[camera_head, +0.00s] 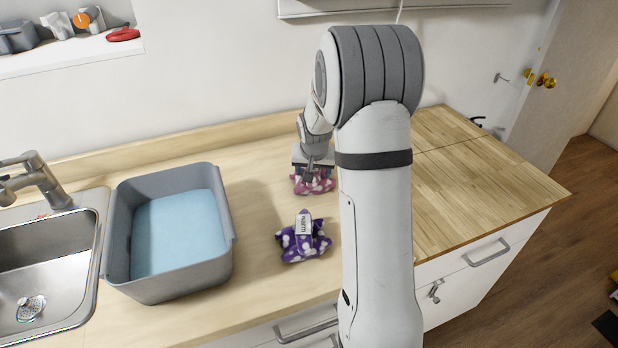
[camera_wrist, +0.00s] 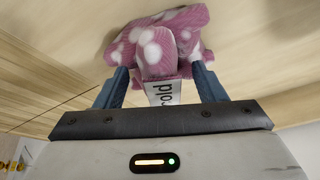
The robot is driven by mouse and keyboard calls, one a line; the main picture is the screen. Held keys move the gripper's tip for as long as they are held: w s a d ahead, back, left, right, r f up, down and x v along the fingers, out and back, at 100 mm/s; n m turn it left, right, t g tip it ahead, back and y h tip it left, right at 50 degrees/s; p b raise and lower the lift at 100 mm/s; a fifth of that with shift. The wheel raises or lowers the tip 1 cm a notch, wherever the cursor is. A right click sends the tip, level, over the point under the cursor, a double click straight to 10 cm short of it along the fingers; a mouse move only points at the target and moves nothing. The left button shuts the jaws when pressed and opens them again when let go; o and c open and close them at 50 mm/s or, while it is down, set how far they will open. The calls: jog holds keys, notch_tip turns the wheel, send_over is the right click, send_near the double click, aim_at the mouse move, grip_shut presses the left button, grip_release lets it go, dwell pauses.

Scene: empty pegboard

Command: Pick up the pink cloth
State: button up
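The pink cloth (camera_head: 318,186) with white spots lies bunched on the wooden counter, partly behind my arm in the head view. In the wrist view the pink cloth (camera_wrist: 168,42) is just ahead of my gripper (camera_wrist: 160,76), with a white label on its near end. The two blue fingers are spread apart, one on each side of that near end. They do not appear closed on it. In the head view my gripper (camera_head: 312,170) points down at the cloth.
A purple cloth (camera_head: 304,240) with white spots and a label lies nearer on the counter. A grey tub (camera_head: 170,289) with a light blue bottom stands left, beside the sink (camera_head: 45,262). Counter (camera_head: 255,190) between tub and cloths is clear. The wall is behind.

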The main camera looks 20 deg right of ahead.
jog(key=c, duration=1.1)
jog(key=shift+o, duration=0.2)
jog(key=shift+r, duration=0.1)
notch_tip(320, 180, up, 10)
jog(key=shift+f+b, duration=0.1)
jog(key=shift+b, duration=0.6)
